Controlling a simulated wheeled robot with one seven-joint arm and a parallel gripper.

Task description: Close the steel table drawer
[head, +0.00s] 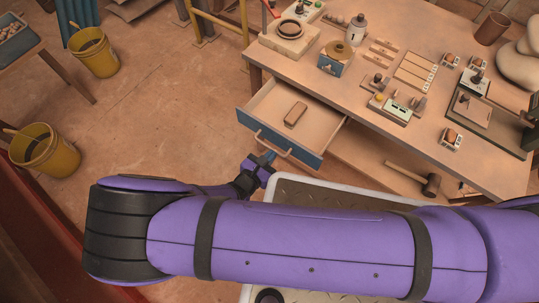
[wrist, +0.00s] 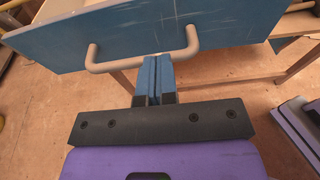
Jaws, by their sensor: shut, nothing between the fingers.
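The table drawer (head: 298,104) is pulled out from the table (head: 322,66) and stands open, with a small tan block (head: 296,114) inside. Its blue front (head: 304,154) carries a pale bar handle. In the wrist view the blue front (wrist: 230,28) fills the top, and the handle (wrist: 106,67) spans the middle. My gripper (wrist: 155,60) is shut and empty, its blue fingertips at the middle of the handle bar. I cannot tell whether they touch it. In the head view my gripper (head: 266,158) is just in front of the drawer's left part.
The tabletop holds a bottle (head: 357,29), a blue box (head: 336,58) and several small devices. A mallet (head: 428,184) lies on the lower shelf. Yellow buckets (head: 93,52) stand on the floor at left. Open floor (head: 170,100) lies left of the drawer.

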